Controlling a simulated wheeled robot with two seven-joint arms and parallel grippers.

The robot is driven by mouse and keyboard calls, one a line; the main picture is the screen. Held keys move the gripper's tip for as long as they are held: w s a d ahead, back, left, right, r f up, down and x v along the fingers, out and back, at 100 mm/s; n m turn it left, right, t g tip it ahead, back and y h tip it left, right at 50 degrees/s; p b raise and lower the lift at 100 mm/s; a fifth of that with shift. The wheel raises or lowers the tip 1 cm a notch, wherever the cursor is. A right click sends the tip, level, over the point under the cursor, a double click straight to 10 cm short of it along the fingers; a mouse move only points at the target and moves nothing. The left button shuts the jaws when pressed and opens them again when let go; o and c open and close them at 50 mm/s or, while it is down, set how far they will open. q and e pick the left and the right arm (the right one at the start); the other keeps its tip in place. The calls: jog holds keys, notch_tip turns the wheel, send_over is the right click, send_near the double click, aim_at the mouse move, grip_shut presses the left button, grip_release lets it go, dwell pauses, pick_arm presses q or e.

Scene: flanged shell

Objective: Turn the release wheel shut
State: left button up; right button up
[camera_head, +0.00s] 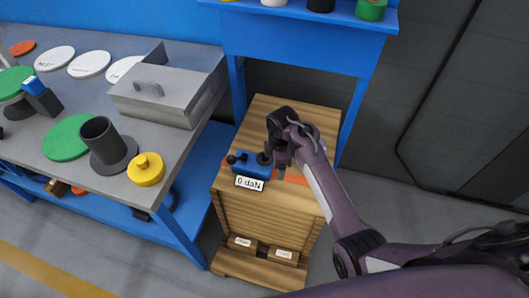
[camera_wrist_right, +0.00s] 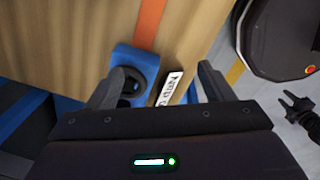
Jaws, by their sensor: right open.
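A blue device (camera_head: 251,170) with a "0 daN" label (camera_head: 249,184) sits on top of a wooden block-like stand. Small black knobs (camera_head: 236,157) show at its left end; I cannot tell for certain which part is the release wheel. My right gripper (camera_head: 275,164) is over the device's right end and hides part of it. In the right wrist view the gripper (camera_wrist_right: 158,85) is open, with a dark round part (camera_wrist_right: 131,86) of the blue device (camera_wrist_right: 140,62) between the fingers, nearer the left one. Contact cannot be told. My left gripper is not in view.
The wooden stand (camera_head: 230,215) has an orange stripe across its top. A grey workbench (camera_head: 185,150) at left holds a grey box (camera_head: 165,95), a dark flanged cylinder (camera_head: 105,145) and a yellow knobbed disc (camera_head: 147,169). A blue shelf (camera_head: 300,22) stands behind.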

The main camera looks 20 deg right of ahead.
aim_at(265, 160)
jog(key=w+r+n, duration=0.1)
jog(key=w, duration=0.1)
jog(key=w+a+r+n, duration=0.1)
jog(key=w+r+n, duration=0.1)
jog(key=w+a+r+n, duration=0.1)
jog(key=w+n, duration=0.1)
jog(key=shift+w+r+g, duration=0.1)
jog(key=shift+r+g, duration=0.15)
jog(key=shift+g, duration=0.15)
notch_tip(265, 160, down, 8)
jog(key=shift+r+b, duration=0.25)
jog(key=shift+b, duration=0.05)
jog(key=c, duration=1)
